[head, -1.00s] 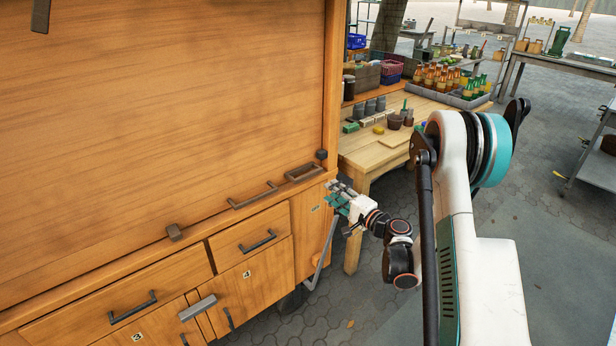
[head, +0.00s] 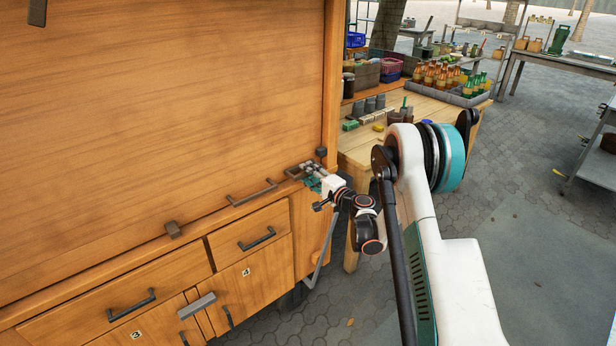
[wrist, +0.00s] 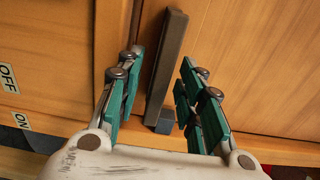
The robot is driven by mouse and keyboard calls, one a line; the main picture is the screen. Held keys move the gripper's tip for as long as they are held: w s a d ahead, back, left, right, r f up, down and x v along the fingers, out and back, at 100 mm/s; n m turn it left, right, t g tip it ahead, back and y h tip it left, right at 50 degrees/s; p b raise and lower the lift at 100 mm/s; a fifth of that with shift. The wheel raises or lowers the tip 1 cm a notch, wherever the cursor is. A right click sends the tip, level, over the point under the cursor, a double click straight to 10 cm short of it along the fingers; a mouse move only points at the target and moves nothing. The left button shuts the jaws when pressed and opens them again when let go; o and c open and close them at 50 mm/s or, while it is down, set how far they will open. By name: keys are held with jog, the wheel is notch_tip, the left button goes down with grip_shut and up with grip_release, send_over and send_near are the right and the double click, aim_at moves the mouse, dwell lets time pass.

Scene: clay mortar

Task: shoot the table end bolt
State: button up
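The bolt appears to be a dark flat bar (wrist: 166,70) on the wooden cabinet in the wrist view, with a small grey block (wrist: 166,122) at its near end. In the head view, the dark fitting (head: 295,170) shows at the right end of the cabinet's ledge, partly hidden by my gripper (head: 312,174). My gripper also shows in the wrist view (wrist: 157,72), with its teal-padded fingers open. One finger is on each side of the bar, with a gap visible on both sides.
A dark handle (head: 252,190) and a small block (head: 173,230) lie left along the ledge. A dark block (head: 321,153) sits on the post above. Drawers with handles (head: 257,239) are below. A wooden workbench (head: 365,150) with bottles stands behind my arm.

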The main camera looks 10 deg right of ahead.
aim_at(320, 165)
jog(key=shift+w+a, duration=0.2)
jog(key=shift+w, duration=0.2)
grip_shut()
jog(key=shift+w+d, duration=0.35)
jog(key=shift+d, duration=0.45)
jog(key=shift+w+d, duration=0.4)
jog(key=shift+d, duration=0.35)
jog(key=shift+w+d, duration=0.35)
jog(key=shift+d, duration=0.45)
grip_release()
jog(key=shift+d, duration=0.15)
